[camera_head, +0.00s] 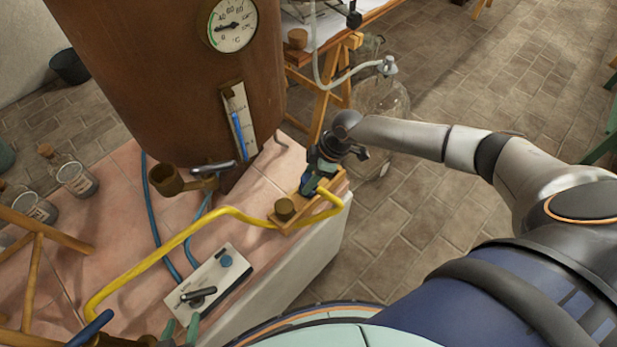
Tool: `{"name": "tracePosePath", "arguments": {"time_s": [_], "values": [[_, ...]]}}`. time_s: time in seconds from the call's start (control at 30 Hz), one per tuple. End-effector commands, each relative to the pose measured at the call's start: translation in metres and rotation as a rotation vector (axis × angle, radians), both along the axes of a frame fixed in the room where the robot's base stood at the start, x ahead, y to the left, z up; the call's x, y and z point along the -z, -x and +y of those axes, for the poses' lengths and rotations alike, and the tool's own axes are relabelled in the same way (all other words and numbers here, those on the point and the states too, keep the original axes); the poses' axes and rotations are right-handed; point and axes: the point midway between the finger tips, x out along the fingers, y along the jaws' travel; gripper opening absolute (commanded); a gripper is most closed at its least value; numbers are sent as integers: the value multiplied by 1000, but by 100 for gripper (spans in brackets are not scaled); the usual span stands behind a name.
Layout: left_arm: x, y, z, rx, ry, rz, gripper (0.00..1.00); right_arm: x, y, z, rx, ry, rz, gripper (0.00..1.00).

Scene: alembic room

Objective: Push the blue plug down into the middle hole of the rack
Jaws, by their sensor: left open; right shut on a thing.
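The wooden rack (296,219) sits at the right edge of the pink tiled bench, with a brown stopper (284,208) standing at its near end. My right gripper (313,186) reaches in from the right over the middle and far part of the rack, pointing down. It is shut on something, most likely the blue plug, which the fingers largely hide. I cannot tell how deep the plug sits or see the middle hole. My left gripper (181,326) shows only its greenish fingertips at the bottom edge, open, beside a white switch box.
A yellow hose (225,211) curves across the bench to the rack. The white box (215,281) has a blue knob and a black lever. A large copper tank (165,75) with a spout stands behind. A glass flask (383,100) stands beyond the rack.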

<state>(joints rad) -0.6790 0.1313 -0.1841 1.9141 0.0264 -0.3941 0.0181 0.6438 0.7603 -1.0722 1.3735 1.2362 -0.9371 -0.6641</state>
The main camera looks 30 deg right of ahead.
Motion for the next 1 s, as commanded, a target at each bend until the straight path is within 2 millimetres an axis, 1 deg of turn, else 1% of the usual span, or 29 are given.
{"name": "tracePosePath", "arguments": {"time_s": [0.5, 1.0], "values": [[4, 0, 0, 0, 0, 0, 53, 6, 0, 0, 0, 0, 0, 0], [4, 0, 0, 0, 0, 0, 53, 7, 0, 0, 0, 0, 0, 0]]}}
